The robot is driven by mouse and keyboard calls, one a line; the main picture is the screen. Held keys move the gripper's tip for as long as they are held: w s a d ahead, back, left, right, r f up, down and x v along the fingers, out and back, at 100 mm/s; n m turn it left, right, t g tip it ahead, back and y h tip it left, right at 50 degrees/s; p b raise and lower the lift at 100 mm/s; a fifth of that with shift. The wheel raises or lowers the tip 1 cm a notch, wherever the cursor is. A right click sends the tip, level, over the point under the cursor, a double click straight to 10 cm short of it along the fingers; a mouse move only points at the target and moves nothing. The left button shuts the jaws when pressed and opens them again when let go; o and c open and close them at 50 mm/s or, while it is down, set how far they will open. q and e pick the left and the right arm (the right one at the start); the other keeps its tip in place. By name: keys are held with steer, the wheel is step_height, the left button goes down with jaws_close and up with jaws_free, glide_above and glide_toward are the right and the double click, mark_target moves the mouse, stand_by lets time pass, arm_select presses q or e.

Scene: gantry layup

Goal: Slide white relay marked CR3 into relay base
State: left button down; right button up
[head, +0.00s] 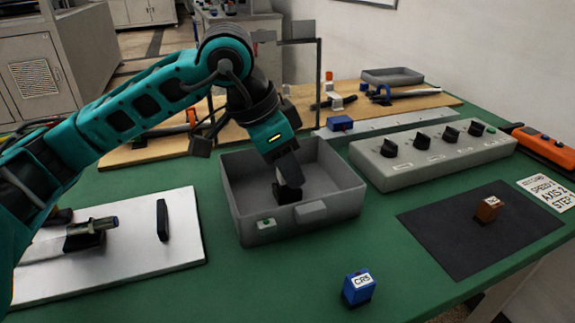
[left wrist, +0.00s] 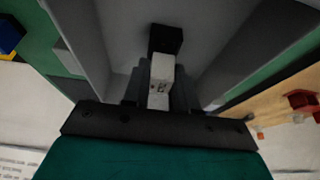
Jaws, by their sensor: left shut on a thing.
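My left gripper (head: 289,172) reaches down into the grey bin (head: 300,225). In the left wrist view its fingers (left wrist: 160,88) are shut on a white relay (left wrist: 160,75) with small dark markings that are too blurred to read. A black block (left wrist: 166,39) shows at the relay's far end. In the head view a black block (head: 287,194) sits just under the fingertips, low inside the bin. I cannot tell whether it is the relay's own foot or a separate base. The relay base is not clearly identifiable. My right gripper is not in view.
A blue relay with a white label (head: 358,287) stands in front of the bin. Another blue relay (head: 340,123) sits on a pale strip behind. A brown relay (head: 487,209) lies on a dark mat (head: 440,240). A knob panel (head: 430,151) stands right of the bin.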

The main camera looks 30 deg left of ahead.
arm_select(q)
steer(key=shift+f+b, duration=0.65)
steer(key=shift+b, duration=0.05)
steer(key=shift+s+f, duration=0.2)
stand_by(0.6)
steer(key=shift+f+b, duration=0.1)
steer(key=shift+b, duration=0.45)
steer(key=shift+r, duration=0.25)
steer(key=shift+r, duration=0.4)
steer(key=shift+w, duration=0.15)
stand_by(0.3)
stand_by(1.4)
steer(key=shift+f, duration=0.5)
